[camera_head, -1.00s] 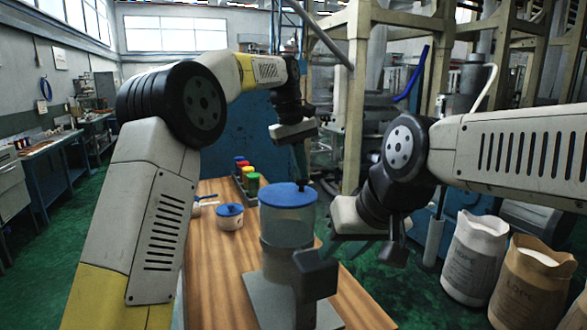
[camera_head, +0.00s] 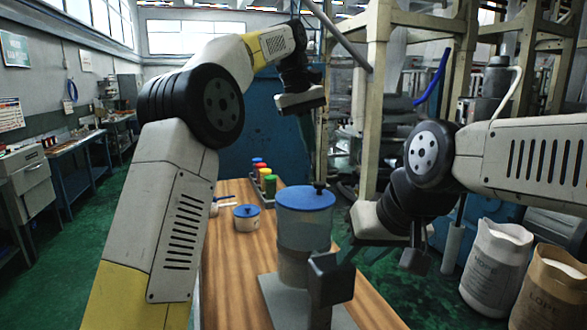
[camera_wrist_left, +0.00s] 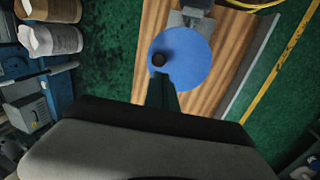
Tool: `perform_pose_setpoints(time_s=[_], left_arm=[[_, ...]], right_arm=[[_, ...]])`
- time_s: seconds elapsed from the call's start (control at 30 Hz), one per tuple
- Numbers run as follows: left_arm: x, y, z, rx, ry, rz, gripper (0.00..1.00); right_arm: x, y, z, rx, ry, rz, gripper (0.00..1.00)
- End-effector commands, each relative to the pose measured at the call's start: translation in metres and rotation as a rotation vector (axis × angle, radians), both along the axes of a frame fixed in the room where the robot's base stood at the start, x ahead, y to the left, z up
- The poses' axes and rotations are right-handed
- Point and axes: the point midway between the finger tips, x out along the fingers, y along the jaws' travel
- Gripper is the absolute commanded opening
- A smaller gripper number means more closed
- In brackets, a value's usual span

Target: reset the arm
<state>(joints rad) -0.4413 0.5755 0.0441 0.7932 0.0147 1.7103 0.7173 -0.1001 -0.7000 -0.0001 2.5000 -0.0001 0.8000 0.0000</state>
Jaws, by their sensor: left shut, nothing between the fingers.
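My left gripper (camera_head: 308,140) hangs fingers-down above and behind a machine with a blue round lid (camera_head: 305,199) on the wooden table. Its fingers are shut and empty.
The wooden table (camera_head: 240,265) also bears a small blue-lidded pot (camera_head: 246,217) and a rack of coloured pots (camera_head: 267,178). White (camera_head: 497,265) and brown (camera_head: 548,290) sacks stand on the right. A beige steel frame (camera_head: 378,110) rises behind. Green floor is free at left.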

Motion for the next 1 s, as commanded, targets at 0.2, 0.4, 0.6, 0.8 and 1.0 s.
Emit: perform_pose_setpoints(time_s=[0.2,0.4,0.6,0.8,1.0], left_arm=[[-0.038,0.07,0.02,-0.016,-0.121,-0.043,0.0],[-0.094,0.133,0.01,-0.009,-0.247,-0.094,0.0],[-0.164,0.184,-0.026,0.019,-0.371,-0.142,0.0],[-0.232,0.216,-0.083,0.063,-0.483,-0.188,0.0],[-0.272,0.228,-0.126,0.097,-0.546,-0.217,0.0]], right_arm=[[0.0,0.0,0.0,0.0,0.0,0.0,0.36],[0.0,0.0,0.0,0.0,0.0,0.0,0.36],[0.0,0.0,0.0,0.0,0.0,0.0,0.36],[0.0,0.0,0.0,0.0,0.0,0.0,0.36],[0.0,0.0,0.0,0.0,0.0,0.0,0.36]])
